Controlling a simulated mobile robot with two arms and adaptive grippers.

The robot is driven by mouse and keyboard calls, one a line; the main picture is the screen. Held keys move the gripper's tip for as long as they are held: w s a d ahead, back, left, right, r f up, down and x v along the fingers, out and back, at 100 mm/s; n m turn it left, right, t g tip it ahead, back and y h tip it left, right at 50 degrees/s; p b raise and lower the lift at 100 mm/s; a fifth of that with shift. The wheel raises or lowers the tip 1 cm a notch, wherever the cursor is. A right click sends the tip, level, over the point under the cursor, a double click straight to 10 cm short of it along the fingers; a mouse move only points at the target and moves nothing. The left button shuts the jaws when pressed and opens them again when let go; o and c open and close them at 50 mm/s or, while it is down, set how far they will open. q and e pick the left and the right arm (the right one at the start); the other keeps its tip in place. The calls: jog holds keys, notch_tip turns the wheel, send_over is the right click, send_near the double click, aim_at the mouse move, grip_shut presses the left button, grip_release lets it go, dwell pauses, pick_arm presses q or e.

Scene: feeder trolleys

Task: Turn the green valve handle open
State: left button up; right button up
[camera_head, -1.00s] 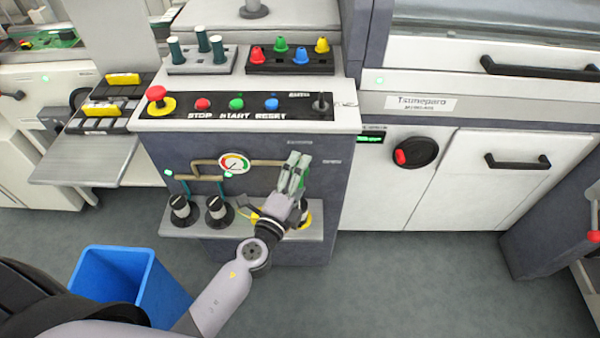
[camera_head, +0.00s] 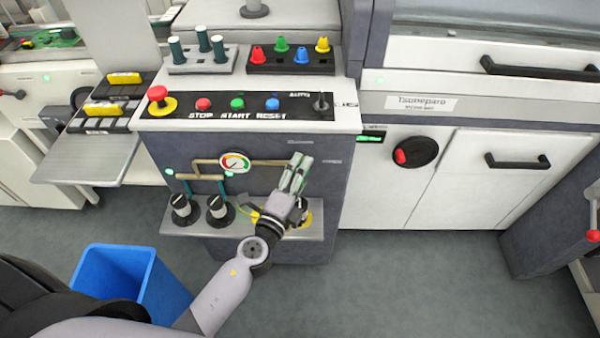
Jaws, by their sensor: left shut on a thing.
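My left gripper (camera_head: 296,172) is in front of the dark front panel of the machine, at the right end of the brass pipe (camera_head: 270,162). Its fingers are closed together on something at the pipe's end. The green valve handle is hidden behind or between the fingers, and its angle cannot be made out. A round gauge (camera_head: 235,163) with a coloured dial sits on the pipe to the left of the gripper. My right gripper is not in view.
Black knobs (camera_head: 181,206) stand on a grey shelf (camera_head: 181,230) below the pipe. Above is a control panel with a red stop button (camera_head: 157,95). A blue bin (camera_head: 115,275) stands on the floor at the lower left. Floor at the lower right is clear.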

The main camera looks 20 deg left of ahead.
pick_arm(q)
jog(key=m+p, duration=0.1)
jog(key=p, duration=0.2)
jog(key=m+g+p, duration=0.1)
jog(key=m+p, duration=0.1)
jog(key=p, duration=0.2)
jog(key=r+m+g+y+p, duration=0.1)
jog(key=m+p, duration=0.1)
jog(key=p, duration=0.1)
jog(key=shift+p, duration=0.3)
jog(key=m+p, duration=0.1)
jog(key=p, duration=0.1)
jog(key=m+g+y+p, duration=0.1)
jog(key=m+p, duration=0.1)
jog(key=p, duration=0.1)
jog(key=m+y+p, duration=0.1)
jog(key=p, duration=0.1)
jog(key=shift+f+m+g+p, duration=0.25)
jog(key=shift+m+g+p, duration=0.1)
jog(key=shift+m+g, duration=0.05)
jog(key=shift+f+m+g+y+p, duration=0.1)
jog(key=shift+m+g+y+p, duration=0.2)
jog(key=shift+m+y+p, duration=0.65)
jog(key=shift+f+m+g+y+p, duration=0.1)
jog(key=shift+m+g+y+p, duration=0.2)
jog(key=shift+m+p, duration=0.3)
jog(key=shift+m, duration=0.25)
jog(key=o, duration=1.2)
jog(key=shift+c, duration=0.2)
